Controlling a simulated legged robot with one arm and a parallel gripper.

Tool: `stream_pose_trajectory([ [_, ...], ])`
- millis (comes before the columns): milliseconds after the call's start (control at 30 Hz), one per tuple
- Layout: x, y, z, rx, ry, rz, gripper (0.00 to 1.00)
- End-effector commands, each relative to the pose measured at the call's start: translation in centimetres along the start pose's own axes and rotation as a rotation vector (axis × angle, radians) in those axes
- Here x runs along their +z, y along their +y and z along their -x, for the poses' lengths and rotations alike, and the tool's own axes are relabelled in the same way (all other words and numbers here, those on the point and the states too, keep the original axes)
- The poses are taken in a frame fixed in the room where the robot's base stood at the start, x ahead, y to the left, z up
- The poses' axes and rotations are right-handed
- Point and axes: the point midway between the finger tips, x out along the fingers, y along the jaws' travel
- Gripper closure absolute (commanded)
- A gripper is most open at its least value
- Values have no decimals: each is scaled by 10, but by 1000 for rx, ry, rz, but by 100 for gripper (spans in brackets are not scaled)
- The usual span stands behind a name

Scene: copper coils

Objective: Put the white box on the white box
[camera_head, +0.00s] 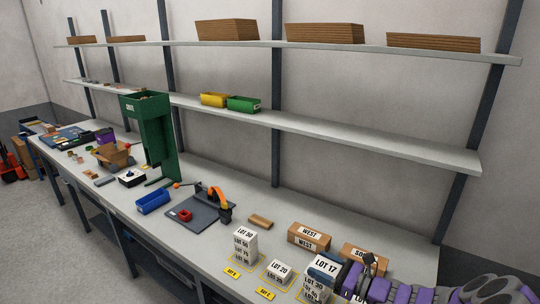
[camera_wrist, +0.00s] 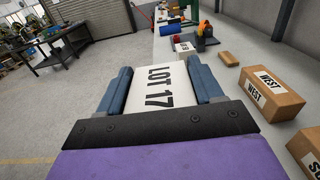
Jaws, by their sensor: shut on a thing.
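The white box marked LOT 17 (camera_head: 322,265) is held in my gripper (camera_head: 334,270), near the front right of the bench. In the wrist view the same box (camera_wrist: 160,90) lies between the two blue fingers of my gripper (camera_wrist: 163,84). Right below it in the head view is a white box marked LOT 30 (camera_head: 314,284); I cannot tell whether they touch. A white box marked LOT 20 (camera_head: 281,268) stands to the left. Further left is a stack of white boxes (camera_head: 244,243), the top one marked LOT 50. My gripper partly hides the right side of the LOT 17 box.
Brown boxes marked WEST (camera_head: 309,237) and SO, cut off (camera_head: 355,253), stand behind. A brown block (camera_head: 260,221), a dark plate with an orange device (camera_head: 205,211) and a blue bin (camera_head: 153,201) lie further left. Yellow-edged labels mark the bench front. A shelf (camera_head: 380,138) runs above.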

Motion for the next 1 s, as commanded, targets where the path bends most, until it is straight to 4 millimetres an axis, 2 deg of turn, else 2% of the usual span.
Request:
stream_pose_trajectory([
  [33, 3, 0, -8, 0, -1, 1, 72],
  [167, 7, -2, -17, -3, 0, 2, 72],
  [267, 7, -2, -17, -5, 0, 2, 72],
  [367, 4, -3, -8, -7, -2, 0, 72],
  [467, -4, -2, 15, -8, -3, -2, 72],
  [567, -15, 4, 50, -6, -6, -3, 72],
  [700, -34, 20, 103, 3, -9, -2, 72],
  [800, -47, 34, 135, 9, -8, -4, 72],
  [900, -58, 48, 159, 14, -5, -2, 72],
  [1000, -64, 59, 174, 18, -2, 0, 72],
])
